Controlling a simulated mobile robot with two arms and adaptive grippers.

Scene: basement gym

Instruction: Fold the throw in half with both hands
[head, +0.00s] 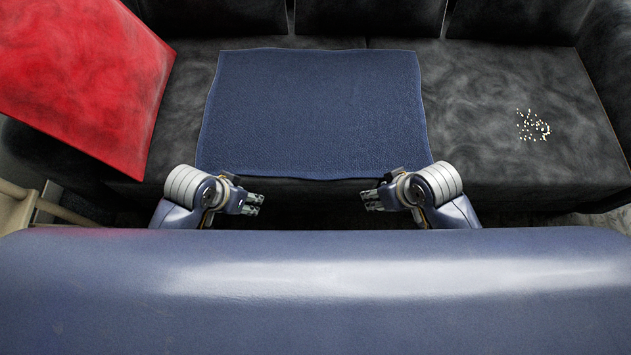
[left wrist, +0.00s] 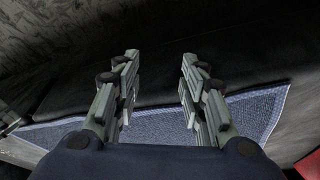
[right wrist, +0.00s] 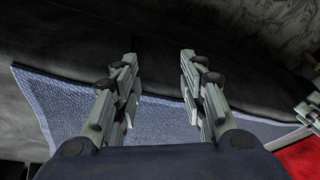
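The blue throw (head: 315,110) lies flat and spread out on the dark sofa seat in the head view. Its near edge runs along the front of the seat. My left gripper (head: 254,204) is in front of the throw's near left part, apart from it and empty. My right gripper (head: 369,200) is in front of the near right part, also empty. The left wrist view shows the left fingers (left wrist: 158,65) apart with part of the throw (left wrist: 255,110) behind them. The right wrist view shows the right fingers (right wrist: 158,65) apart, with the throw (right wrist: 60,100) behind.
A red cushion or panel (head: 85,75) covers the sofa's left end. Small pale crumbs (head: 532,125) lie on the right seat of the dark sofa (head: 490,165). A light wooden piece (head: 25,205) stands at the lower left. The seat right of the throw is mostly clear.

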